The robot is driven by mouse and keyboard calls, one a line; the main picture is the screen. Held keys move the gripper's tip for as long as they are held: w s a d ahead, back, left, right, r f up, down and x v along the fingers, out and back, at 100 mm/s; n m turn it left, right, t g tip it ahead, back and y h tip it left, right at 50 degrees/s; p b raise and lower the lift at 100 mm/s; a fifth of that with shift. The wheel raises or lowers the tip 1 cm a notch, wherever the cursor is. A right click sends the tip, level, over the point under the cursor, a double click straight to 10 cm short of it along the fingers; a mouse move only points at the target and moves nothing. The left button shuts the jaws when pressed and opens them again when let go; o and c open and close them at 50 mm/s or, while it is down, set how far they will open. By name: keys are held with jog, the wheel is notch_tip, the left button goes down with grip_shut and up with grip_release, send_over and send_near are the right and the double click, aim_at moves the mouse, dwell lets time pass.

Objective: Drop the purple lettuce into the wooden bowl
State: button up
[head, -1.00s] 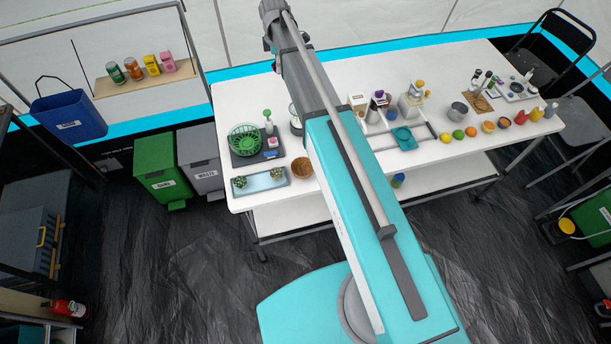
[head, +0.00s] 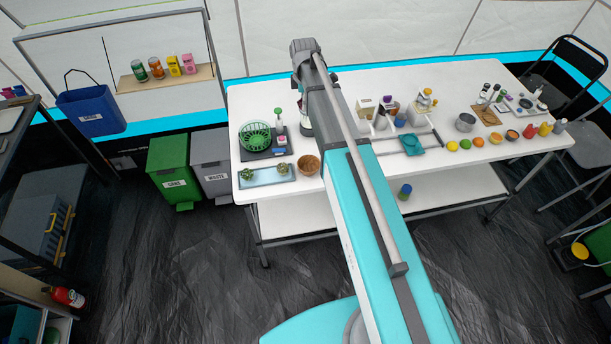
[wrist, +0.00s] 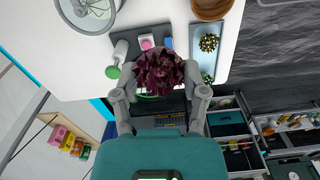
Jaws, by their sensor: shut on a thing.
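The purple lettuce (wrist: 160,72) is a dark red-purple leafy head between the two grey fingers of my gripper (wrist: 156,82) in the wrist view. My gripper is shut on it. The wooden bowl (head: 308,165) stands on the white table near its front left part in the head view. It also shows at the top right of the wrist view, cut by the edge, apart from the lettuce. In the head view my arm reaches past the bowl to the back of the table; the gripper and lettuce are hidden there.
A green colander (head: 256,136) stands on a dark tray left of the bowl. A pale blue tray (head: 246,178) with two small spiky plants lies in front. A glass-like vessel (wrist: 88,12) shows in the wrist view. Fruit and kitchenware fill the table's right side.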

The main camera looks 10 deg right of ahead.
jog(key=b, duration=1.1)
send_over(314, 169)
notch_tip(314, 169, down, 12)
jog(key=shift+w+r, duration=0.15)
jog(key=shift+r, duration=0.05)
jog(key=shift+a, duration=0.1)
jog(key=shift+f, duration=0.1)
jog(key=shift+f+b, duration=2.9)
jog(key=shift+b, duration=0.05)
jog(key=o, duration=0.9)
